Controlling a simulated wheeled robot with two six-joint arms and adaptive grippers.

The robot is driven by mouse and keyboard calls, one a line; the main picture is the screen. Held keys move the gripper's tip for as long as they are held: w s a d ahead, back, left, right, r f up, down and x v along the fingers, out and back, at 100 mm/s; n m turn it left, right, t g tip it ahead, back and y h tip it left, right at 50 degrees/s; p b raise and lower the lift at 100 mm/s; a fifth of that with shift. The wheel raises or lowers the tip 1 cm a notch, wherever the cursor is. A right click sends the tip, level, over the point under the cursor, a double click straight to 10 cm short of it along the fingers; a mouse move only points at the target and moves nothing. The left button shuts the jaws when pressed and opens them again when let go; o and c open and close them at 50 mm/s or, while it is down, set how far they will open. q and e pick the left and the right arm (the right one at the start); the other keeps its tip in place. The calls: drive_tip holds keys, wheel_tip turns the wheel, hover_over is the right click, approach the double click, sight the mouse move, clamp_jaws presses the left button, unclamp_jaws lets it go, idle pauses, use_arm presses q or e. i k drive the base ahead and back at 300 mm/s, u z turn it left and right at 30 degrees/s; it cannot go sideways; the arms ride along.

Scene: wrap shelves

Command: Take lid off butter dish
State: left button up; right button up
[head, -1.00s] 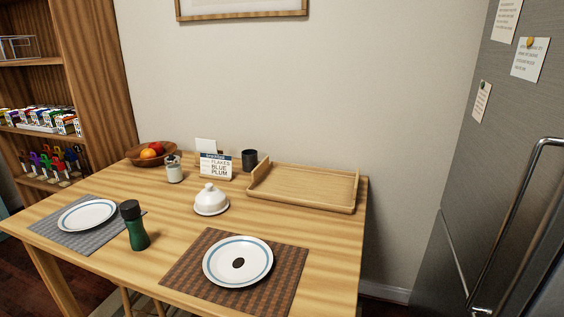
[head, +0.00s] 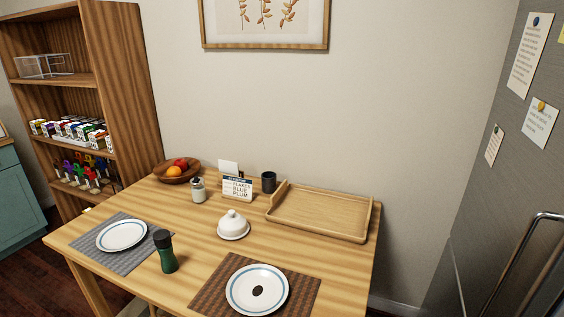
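The butter dish (head: 233,231) is white and stands near the middle of the wooden table (head: 195,255). Its domed lid (head: 233,220) with a small knob sits on it. Neither of my grippers shows in the head view.
A wooden tray (head: 370,238) lies to the right of the dish. A sign card (head: 237,189), a dark cup (head: 268,182), a jar (head: 198,190) and a fruit bowl (head: 177,173) stand behind. A green grinder (head: 166,253) and two plates (head: 257,290) on mats are in front.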

sight(231, 224)
drive_tip(key=u, duration=0.05)
drive_tip(key=k, duration=0.5)
drive_tip(key=u, duration=1.55)
drive_tip(key=i, duration=1.3)
drive_tip(key=z, duration=2.75)
